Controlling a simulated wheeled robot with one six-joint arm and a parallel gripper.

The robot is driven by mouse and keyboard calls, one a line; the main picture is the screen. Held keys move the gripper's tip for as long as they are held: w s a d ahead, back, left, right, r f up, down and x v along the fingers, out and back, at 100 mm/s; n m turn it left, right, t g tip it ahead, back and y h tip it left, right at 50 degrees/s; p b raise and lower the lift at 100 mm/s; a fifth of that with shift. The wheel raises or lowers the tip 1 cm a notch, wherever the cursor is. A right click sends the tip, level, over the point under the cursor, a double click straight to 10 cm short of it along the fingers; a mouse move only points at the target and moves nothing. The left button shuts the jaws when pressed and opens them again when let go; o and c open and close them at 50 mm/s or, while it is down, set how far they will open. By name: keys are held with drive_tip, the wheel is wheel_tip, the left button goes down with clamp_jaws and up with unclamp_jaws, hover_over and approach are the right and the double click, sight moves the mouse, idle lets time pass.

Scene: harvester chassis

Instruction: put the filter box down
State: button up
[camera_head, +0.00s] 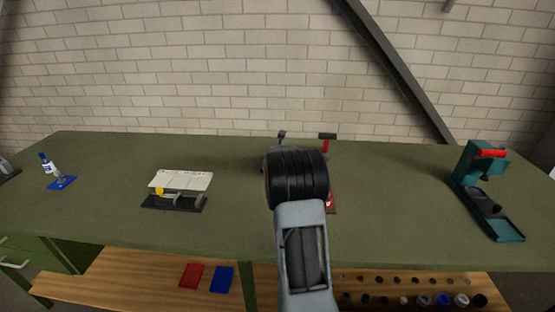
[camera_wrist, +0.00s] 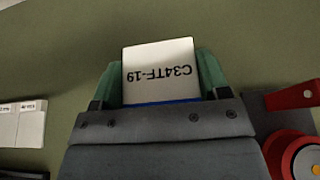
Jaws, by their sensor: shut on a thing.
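The filter box (camera_wrist: 158,62) is white with a blue edge and reads "C34TF-19", upside down in the wrist view. My gripper (camera_wrist: 157,80) is shut on it, with a green finger on each side. Green bench top (camera_wrist: 60,50) shows around the box. I cannot tell whether the box touches the bench. In the head view my arm hides the box and the gripper.
A black stand with white pieces (camera_head: 181,181) is left of my arm. A red and black device (camera_head: 327,145) is partly hidden behind my arm; its red parts (camera_wrist: 290,150) show close at right in the wrist view. A teal press (camera_head: 486,190) stands far right.

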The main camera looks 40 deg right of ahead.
drive_tip(key=shift+f, duration=0.1)
drive_tip(key=o, duration=1.6)
drive_tip(key=shift+c, duration=0.2)
